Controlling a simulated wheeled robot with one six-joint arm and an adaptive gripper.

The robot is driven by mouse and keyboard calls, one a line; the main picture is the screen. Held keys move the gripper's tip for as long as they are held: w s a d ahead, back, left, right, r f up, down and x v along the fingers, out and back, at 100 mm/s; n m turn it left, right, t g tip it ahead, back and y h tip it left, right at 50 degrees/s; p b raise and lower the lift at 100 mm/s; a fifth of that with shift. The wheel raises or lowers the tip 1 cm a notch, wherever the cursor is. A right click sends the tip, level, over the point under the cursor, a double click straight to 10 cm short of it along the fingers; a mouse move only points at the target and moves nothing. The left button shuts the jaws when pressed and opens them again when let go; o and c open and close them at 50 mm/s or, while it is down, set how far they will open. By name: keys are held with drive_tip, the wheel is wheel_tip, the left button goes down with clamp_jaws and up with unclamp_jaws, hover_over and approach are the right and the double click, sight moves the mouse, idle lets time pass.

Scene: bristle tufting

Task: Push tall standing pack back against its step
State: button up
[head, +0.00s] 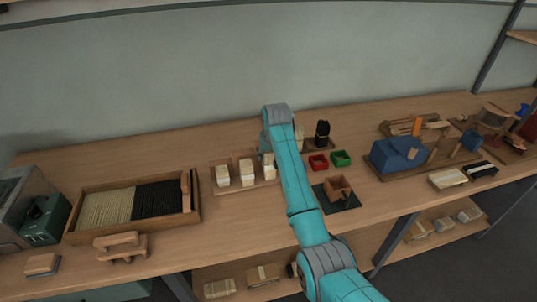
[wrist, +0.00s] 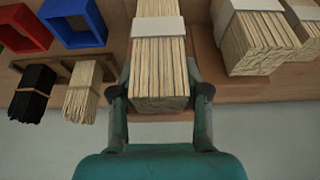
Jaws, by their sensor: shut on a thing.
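The tall pack (wrist: 158,65) is a bundle of pale sticks with a white band, in the middle of the wrist view. My gripper (wrist: 160,98) is shut on it, one finger on each side near its lower end in the picture. In the head view the pack (head: 270,168) is partly behind my arm, and my gripper is hidden there. A brown wooden strip (wrist: 160,117) shows just past the pack's end; I cannot tell whether they touch. Two similar banded packs, one nearer (wrist: 258,42) and one farther (wrist: 306,22), stand to the right in the wrist view.
A red bin (head: 318,163) and a green bin (head: 341,158) sit right of my arm. A black bundle (wrist: 33,92) and a pale bundle (wrist: 82,92) are left of the pack. A wooden tray (head: 196,207) of bristles lies left.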

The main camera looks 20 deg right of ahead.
drive_tip(key=shift+w+r, duration=0.25)
drive_tip(key=shift+w, duration=0.15)
drive_tip(key=o, duration=1.1)
drive_tip(key=shift+c, duration=0.2)
drive_tip(key=shift+o, duration=1.1)
drive_tip(key=shift+w, duration=0.15)
drive_tip(key=shift+w+r, duration=0.1)
drive_tip(key=shift+w, duration=0.05)
drive_tip(key=shift+r, duration=0.1)
drive_tip(key=s+v, duration=0.1)
drive_tip(key=v, duration=0.9)
drive_tip(key=shift+s, duration=0.25)
